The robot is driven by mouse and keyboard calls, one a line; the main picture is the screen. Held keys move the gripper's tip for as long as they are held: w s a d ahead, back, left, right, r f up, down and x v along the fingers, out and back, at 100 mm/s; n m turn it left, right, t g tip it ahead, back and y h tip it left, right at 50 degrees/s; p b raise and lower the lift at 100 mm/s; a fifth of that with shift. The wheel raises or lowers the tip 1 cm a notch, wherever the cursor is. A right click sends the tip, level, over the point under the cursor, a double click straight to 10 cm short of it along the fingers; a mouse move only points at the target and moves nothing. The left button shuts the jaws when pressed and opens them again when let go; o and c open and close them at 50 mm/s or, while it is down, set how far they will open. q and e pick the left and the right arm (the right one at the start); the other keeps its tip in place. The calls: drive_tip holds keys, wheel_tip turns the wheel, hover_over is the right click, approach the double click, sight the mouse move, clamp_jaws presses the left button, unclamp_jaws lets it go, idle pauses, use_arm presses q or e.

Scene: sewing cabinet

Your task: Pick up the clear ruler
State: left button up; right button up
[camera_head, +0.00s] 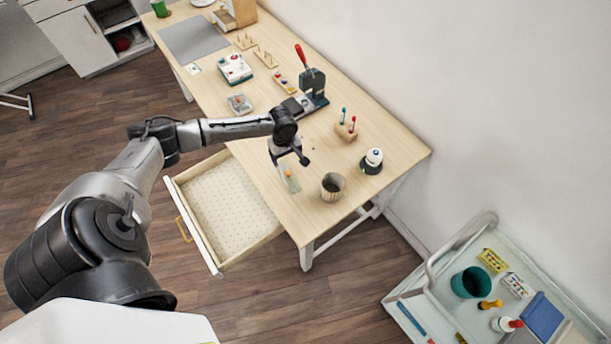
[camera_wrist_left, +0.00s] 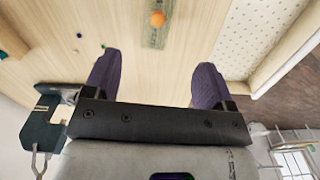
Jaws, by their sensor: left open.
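The clear ruler (camera_head: 292,184) lies flat on the wooden table near its front edge, above the open drawer. A small orange ball-like thing (camera_head: 288,173) sits on it. In the left wrist view the ruler (camera_wrist_left: 154,37) shows at the top, ahead of the fingers, with the orange thing (camera_wrist_left: 158,18) on it. My left gripper (camera_head: 290,158) is above the table near the ruler's far end. Its two purple-padded fingers (camera_wrist_left: 152,75) are spread wide with nothing between them. The gripper hides part of the ruler in the head view. My right gripper is not seen.
A ribbed cup (camera_head: 332,187) stands right of the ruler, with a black-and-white round item (camera_head: 372,161) beyond it. A red-handled press (camera_head: 312,85) stands behind the gripper. The open drawer (camera_head: 228,203) juts out in front. A cart (camera_head: 450,290) stands at lower right.

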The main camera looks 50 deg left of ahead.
use_arm(q)
drive_tip(key=b, duration=0.1)
hover_over(289, 179)
drive_tip(key=f, duration=0.8)
drive_tip(key=shift+w+a, duration=0.1)
drive_tip(key=shift+a, duration=0.2)
drive_tip(key=f, duration=0.1)
drive_tip(key=f+b, duration=0.1)
drive_tip(key=f, duration=0.2)
drive_tip(key=shift+d, duration=0.25)
drive_tip(key=shift+f, duration=0.6)
drive_tip(key=c, duration=1)
